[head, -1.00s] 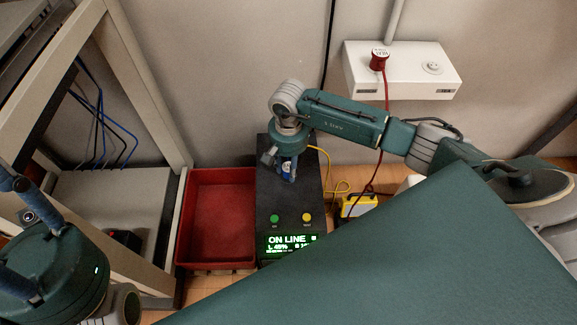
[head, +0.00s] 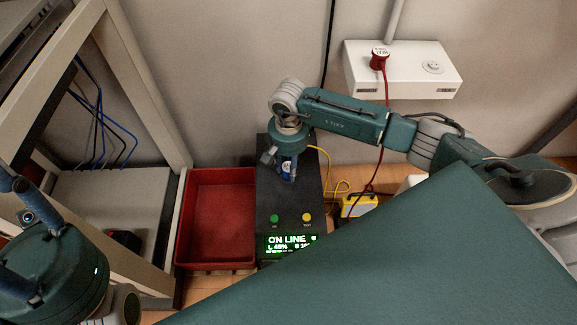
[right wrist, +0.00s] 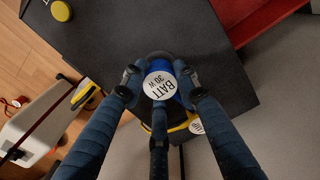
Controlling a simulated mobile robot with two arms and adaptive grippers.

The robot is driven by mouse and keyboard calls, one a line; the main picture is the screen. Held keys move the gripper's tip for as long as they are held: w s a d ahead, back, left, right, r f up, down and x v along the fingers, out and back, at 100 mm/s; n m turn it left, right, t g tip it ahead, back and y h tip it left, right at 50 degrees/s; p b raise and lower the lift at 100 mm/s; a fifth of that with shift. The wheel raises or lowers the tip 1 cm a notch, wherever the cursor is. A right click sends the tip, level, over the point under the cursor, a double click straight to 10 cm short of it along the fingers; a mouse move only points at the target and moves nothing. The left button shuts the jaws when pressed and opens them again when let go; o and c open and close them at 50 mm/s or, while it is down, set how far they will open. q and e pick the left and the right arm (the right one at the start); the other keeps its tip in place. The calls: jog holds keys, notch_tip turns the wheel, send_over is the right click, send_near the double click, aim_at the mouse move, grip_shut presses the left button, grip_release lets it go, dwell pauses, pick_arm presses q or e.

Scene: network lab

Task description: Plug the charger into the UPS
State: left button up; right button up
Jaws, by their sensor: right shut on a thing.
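The UPS (head: 268,195) is a black box on the floor with a lit green "ON LINE" display; its top also shows in the right wrist view (right wrist: 120,30). My right gripper (head: 288,168) points down over the rear half of its top. In the right wrist view my right gripper (right wrist: 158,92) is shut around the charger (right wrist: 160,85), a blue round plug labelled "BATT 30 W". The charger's blue side (head: 287,168) shows below the gripper in the head view. Its underside is hidden, so I cannot tell whether it is seated. My left gripper (head: 32,200) is at the left edge, its opening unclear.
A red tray (head: 215,225) stands left of the UPS, beside a rack (head: 150,110). A yellow case (head: 358,206) with a yellow cable lies to the right. A red plug (head: 379,60) sits in the white wall box (head: 400,75). The wall is close behind.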

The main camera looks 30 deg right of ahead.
jog(key=shift+f+b, duration=0.6)
jog(key=shift+f, duration=0.05)
jog(key=o, duration=1.2)
jog(key=shift+c, duration=0.2)
notch_tip(320, 180, up, 11)
jog(key=shift+r, duration=0.55)
jog(key=shift+a, duration=0.1)
